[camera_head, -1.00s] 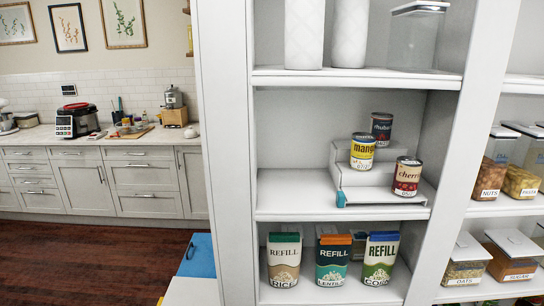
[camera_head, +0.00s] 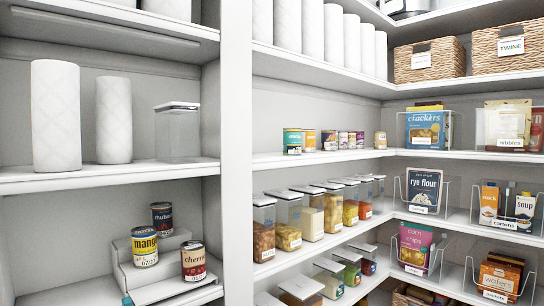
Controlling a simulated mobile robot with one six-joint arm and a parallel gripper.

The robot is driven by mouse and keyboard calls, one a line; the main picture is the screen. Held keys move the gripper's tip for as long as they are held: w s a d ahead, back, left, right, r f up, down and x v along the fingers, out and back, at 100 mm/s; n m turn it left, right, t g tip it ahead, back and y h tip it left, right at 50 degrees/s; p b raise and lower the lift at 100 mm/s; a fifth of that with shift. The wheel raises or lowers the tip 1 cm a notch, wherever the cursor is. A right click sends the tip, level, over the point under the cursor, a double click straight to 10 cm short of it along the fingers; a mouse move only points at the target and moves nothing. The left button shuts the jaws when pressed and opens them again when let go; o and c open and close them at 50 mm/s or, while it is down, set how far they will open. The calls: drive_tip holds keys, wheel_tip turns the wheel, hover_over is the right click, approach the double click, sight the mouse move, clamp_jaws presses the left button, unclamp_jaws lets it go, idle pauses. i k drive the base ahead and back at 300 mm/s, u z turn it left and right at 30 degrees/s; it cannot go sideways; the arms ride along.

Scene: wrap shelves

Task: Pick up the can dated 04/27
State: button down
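Three cans stand on a white stepped riser (camera_head: 132,276) at the lower left. The yellow and black mango can (camera_head: 144,247) is on the left. The dark rhubarb can (camera_head: 162,219) is behind it on the higher step. The red and cream cherry can (camera_head: 193,261) is in front on the right. Small date print shows low on the mango and cherry cans, but I cannot read it surely; the rhubarb can's date is unclear. Several more cans (camera_head: 292,141) stand in a row on a shelf further right, their dates too small to read.
A white upright post (camera_head: 237,150) separates the left bay from the corner pantry shelves. Paper towel rolls (camera_head: 56,115) and an empty clear container (camera_head: 177,133) stand above the riser. Lidded food containers (camera_head: 288,222), bins and baskets (camera_head: 428,60) fill the right shelves.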

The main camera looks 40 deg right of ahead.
sight(308, 135)
drive_tip(key=z, duration=1.1)
drive_tip(key=i, duration=0.2)
drive_tip(key=u, duration=1.8)
drive_tip(key=k, duration=0.1)
drive_tip(key=z, duration=2.45)
drive_tip(key=i, duration=0.2)
drive_tip(key=u, duration=0.05)
